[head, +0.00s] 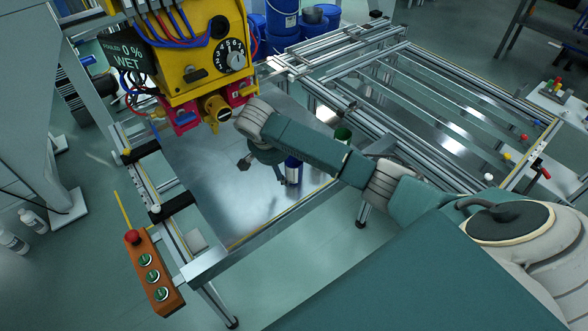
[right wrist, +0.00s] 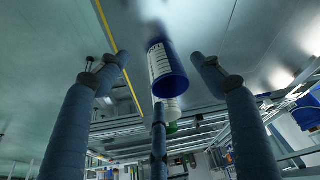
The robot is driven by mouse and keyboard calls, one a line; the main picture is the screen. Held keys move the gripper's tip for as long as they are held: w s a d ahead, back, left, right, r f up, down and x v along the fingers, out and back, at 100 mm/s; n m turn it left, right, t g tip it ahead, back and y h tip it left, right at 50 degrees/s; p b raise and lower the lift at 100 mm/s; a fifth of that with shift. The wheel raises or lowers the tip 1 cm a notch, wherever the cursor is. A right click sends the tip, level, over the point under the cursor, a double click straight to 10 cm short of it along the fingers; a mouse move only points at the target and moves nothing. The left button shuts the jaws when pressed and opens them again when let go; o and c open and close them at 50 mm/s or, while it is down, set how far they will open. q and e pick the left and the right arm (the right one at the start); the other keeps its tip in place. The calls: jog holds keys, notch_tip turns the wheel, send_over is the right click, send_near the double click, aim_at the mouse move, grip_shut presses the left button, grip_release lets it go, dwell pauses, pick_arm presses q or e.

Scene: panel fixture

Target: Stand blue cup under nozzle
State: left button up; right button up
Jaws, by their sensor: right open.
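The blue cup (head: 293,170) stands, apparently upright, on the metal table, right of and nearer than the nozzle (head: 215,108) under the yellow machine. My right gripper (head: 263,168) is low over the table, just left of the cup and partly hidden by its own arm. In the right wrist view the open fingers (right wrist: 158,58) lie to either side of the blue cup (right wrist: 172,72), with gaps visible. A white label shows on its side. The table under the nozzle looks bare. My left gripper is out of view.
A green cup (head: 343,133) is farther right by the rail frame (head: 430,90). An orange button box (head: 154,273) hangs at the table's left front. Blue buckets (head: 282,17) stand behind. The table's middle (head: 210,165) is clear.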

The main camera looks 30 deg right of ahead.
aim_at(294, 163)
jog(key=shift+w+d+f, duration=0.4)
jog(key=shift+d+f, duration=0.35)
jog(key=shift+d, duration=0.05)
jog(key=shift+w+d+f, duration=0.35)
jog(key=shift+d+f, duration=0.45)
jog(key=shift+d, duration=0.05)
jog(key=shift+w+d+f, duration=0.4)
jog(key=shift+d+f, duration=0.35)
jog(key=shift+d, duration=0.05)
jog(key=c, duration=0.8)
